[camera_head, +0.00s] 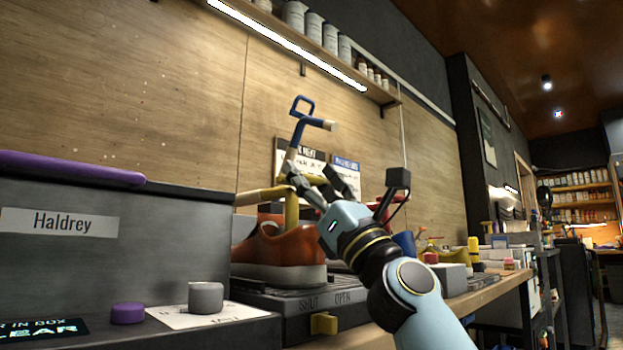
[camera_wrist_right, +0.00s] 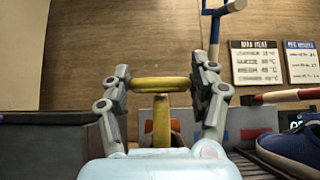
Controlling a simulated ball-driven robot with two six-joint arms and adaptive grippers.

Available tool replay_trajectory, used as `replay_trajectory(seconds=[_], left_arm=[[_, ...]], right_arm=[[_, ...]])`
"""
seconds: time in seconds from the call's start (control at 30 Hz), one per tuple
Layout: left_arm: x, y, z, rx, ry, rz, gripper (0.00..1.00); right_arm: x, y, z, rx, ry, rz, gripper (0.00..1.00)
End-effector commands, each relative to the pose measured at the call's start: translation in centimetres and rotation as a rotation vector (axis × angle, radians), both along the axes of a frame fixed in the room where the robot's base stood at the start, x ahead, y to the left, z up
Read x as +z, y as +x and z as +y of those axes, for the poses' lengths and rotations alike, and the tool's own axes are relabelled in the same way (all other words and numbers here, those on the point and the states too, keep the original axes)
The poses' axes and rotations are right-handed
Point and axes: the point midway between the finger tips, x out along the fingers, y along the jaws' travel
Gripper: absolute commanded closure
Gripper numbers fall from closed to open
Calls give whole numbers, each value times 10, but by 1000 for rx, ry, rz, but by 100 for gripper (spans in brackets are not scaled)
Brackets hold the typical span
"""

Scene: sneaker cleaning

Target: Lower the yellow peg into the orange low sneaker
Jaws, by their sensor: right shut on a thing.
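The orange low sneaker (camera_head: 283,248) with a pale sole sits on a dark slatted stand (camera_head: 262,297). The yellow peg (camera_head: 292,212) hangs upright by the sneaker's opening; I cannot tell whether its lower end is inside. My right gripper (camera_head: 313,183) is shut on the peg's crossbar. In the right wrist view the crossbar (camera_wrist_right: 160,84) spans between the two fingers (camera_wrist_right: 163,88), with the shaft running below it. The peg's lower end is hidden there. My left gripper is not in view.
A blue bent rod (camera_head: 297,127) rises behind the gripper. A blue sneaker (camera_wrist_right: 290,150) and a red-and-white bar (camera_wrist_right: 283,95) are at the right in the wrist view. A purple knob (camera_head: 128,313) and a grey knob (camera_head: 206,297) stand in front at the left.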

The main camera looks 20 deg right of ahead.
Motion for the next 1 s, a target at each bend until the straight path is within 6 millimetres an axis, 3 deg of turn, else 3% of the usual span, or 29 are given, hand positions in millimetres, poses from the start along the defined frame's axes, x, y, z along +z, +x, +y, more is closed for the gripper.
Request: replay_trajectory(seconds=[0.03, 0.13, 0.17, 0.23, 0.57, 0.77, 1.0], left_arm=[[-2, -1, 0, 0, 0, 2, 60], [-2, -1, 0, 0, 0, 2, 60], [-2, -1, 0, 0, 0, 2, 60], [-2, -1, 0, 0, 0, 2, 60], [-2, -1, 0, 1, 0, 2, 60], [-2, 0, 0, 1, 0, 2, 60], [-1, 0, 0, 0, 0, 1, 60]], right_arm=[[-9, 3, 1, 1, -5, 17, 97], [-10, 3, 1, 1, -5, 18, 97], [-10, 3, 1, 2, -6, 18, 36], [-9, 3, 1, 2, -6, 17, 28], [-7, 1, 0, 2, -3, 11, 28], [-18, -6, -3, 1, -5, 17, 28], [-18, -65, -22, 1, -16, 12, 28]])
